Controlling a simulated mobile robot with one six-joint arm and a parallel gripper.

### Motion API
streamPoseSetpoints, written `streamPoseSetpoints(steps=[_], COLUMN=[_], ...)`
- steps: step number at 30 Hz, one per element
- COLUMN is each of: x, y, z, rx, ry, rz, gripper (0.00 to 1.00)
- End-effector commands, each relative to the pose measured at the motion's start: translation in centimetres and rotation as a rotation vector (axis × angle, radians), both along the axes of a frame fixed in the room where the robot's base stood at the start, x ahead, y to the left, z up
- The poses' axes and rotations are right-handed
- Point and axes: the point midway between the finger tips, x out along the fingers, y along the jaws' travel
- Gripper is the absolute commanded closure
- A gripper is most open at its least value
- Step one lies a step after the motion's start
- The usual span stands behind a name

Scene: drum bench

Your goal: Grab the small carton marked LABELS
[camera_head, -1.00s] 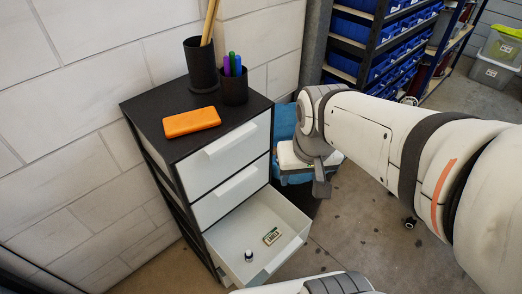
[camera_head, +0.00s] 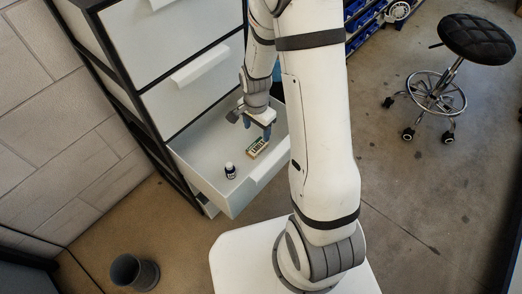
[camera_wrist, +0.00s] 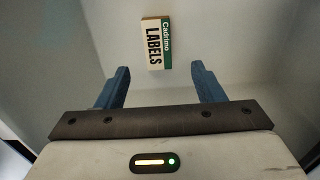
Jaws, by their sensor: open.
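The small carton marked LABELS (camera_wrist: 156,43) lies flat in the open drawer, cream with a green band reading Cadrimo. It also shows in the head view (camera_head: 258,148), on the drawer floor. My gripper (camera_wrist: 160,78) is open and empty, its two blue fingers apart. In the wrist view the carton is ahead of the fingertips, roughly centred between them and not touched. In the head view my gripper (camera_head: 257,130) is over the drawer, just behind the carton.
The open drawer (camera_head: 245,196) has raised walls around the carton. A small dark bottle with a white cap (camera_head: 230,170) stands in it, left of the carton. A black stool (camera_head: 450,75) and a dark bin (camera_head: 134,272) stand on the floor.

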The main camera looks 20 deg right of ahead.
Motion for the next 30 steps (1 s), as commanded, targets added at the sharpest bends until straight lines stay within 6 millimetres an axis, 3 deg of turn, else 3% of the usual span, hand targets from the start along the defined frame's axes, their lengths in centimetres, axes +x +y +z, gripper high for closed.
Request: streamPoseSetpoints(steps=[18,26,30], x=[-0.3,-0.3,-0.3], y=[0.1,0.1,0.1], z=[-7.7,-7.9,-7.9], rx=[0.000,0.000,0.000], ry=[0.004,0.000,0.000], rz=[-0.003,-0.002,-0.002], gripper=[0.38,0.38,0.49])
